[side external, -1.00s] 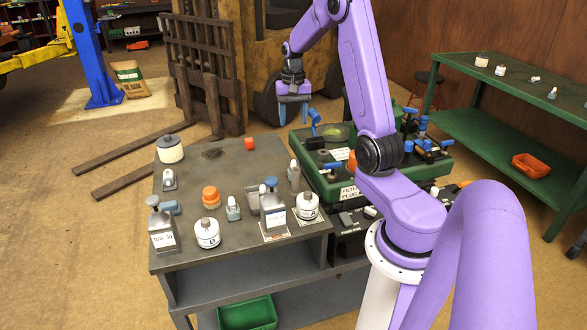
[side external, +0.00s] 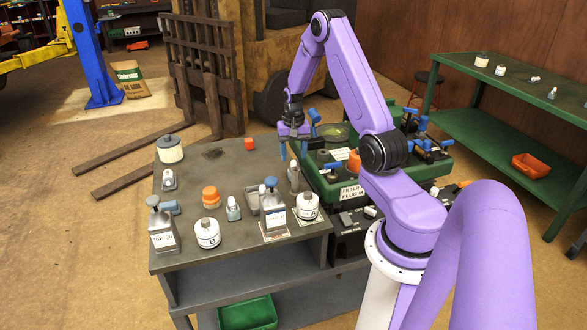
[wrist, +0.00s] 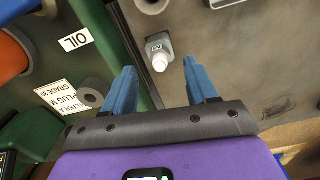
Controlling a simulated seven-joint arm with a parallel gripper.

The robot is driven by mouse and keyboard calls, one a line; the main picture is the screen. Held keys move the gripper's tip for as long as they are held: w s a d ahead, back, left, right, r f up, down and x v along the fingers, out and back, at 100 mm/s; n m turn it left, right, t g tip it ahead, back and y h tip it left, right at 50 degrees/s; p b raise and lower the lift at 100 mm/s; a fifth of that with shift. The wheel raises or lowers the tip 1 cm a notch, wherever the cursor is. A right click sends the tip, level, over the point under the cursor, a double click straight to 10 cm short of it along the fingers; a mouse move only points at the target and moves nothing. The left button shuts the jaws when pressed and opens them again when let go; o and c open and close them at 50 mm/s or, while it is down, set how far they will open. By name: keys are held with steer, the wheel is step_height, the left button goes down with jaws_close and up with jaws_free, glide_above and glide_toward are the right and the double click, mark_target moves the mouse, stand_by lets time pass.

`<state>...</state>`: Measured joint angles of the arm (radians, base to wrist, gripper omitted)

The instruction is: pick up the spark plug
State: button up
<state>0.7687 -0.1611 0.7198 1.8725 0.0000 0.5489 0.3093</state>
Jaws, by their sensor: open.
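My gripper (side external: 293,150) is open and points down over the right edge of the dark grey table (side external: 222,165). In the wrist view its two blue fingers (wrist: 160,76) are spread, with nothing between the tips. A small grey piece with a rounded white top (wrist: 159,60) appears beyond the gap, and it also stands below the fingers in the side view (side external: 294,176). I cannot tell whether it is the spark plug or a small bottle. No other thing is clearly a spark plug.
The green tray unit (side external: 340,190) with blue-handled parts adjoins the table on the right. A grey bottle (side external: 272,207) and a white round canister (side external: 307,206) stand close by in front. An orange-capped jar (side external: 211,197) is further left. The table's back middle is mostly clear.

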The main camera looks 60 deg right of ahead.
mark_target(293, 162)
steer(key=shift+w+d+f, duration=0.1)
steer(key=shift+f, duration=2.05)
jaws_close()
